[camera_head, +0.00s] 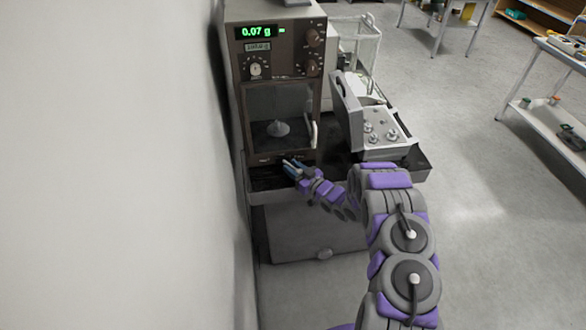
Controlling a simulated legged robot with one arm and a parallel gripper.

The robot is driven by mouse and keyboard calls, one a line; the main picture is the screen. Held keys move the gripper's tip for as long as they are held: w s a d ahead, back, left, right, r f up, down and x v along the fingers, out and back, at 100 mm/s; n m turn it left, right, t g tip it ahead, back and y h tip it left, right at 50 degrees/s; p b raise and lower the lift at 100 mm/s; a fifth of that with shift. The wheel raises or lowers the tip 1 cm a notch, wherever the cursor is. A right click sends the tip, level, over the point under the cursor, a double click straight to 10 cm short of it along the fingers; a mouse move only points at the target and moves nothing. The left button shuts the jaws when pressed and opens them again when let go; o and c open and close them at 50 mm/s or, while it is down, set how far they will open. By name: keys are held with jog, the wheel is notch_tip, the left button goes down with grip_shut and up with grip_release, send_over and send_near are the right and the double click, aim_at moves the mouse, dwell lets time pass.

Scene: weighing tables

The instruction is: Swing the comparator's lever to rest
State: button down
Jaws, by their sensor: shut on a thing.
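The comparator (283,65) is a tall brown-grey instrument against the left wall, with a green readout of 0.07 g, several knobs and a glass-fronted chamber. A small pale weighing pan (278,129) shows inside the chamber. A pale upright handle (312,128) is at the chamber's right edge. My gripper (290,166) is at the foot of the comparator's front, just below the chamber. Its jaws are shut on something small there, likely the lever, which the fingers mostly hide. The lever's position cannot be made out.
A grey box with knobs (377,125) stands right of the comparator, close to my arm. A dark tray edge (415,165) lies beside it. A white wall (110,160) closes the left side. Shelved tables (550,120) stand far right, with open floor between.

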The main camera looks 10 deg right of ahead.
aim_at(285, 177)
jog(key=shift+a+r+h, duration=0.1)
jog(key=shift+h, duration=0.2)
jog(key=shift+s+a+r+m+t+h+p, duration=0.15)
jog(key=shift+a+m+t+h+p, duration=0.25)
jog(key=shift+m+t+h+p, duration=0.55)
jog(key=shift+s+a+m+h+p, duration=0.2)
jog(key=shift+m+h+p, duration=0.25)
jog(key=shift+h+p, duration=0.45)
jog(key=shift+s+a+f+p, duration=0.1)
jog(key=shift+a+f+p, duration=0.15)
jog(key=shift+a+p, duration=0.5)
jog(key=shift+a+y, duration=0.2)
jog(key=shift+y, duration=0.15)
jog(key=c, duration=0.8)
grip_release()
jog(key=shift+a, duration=0.1)
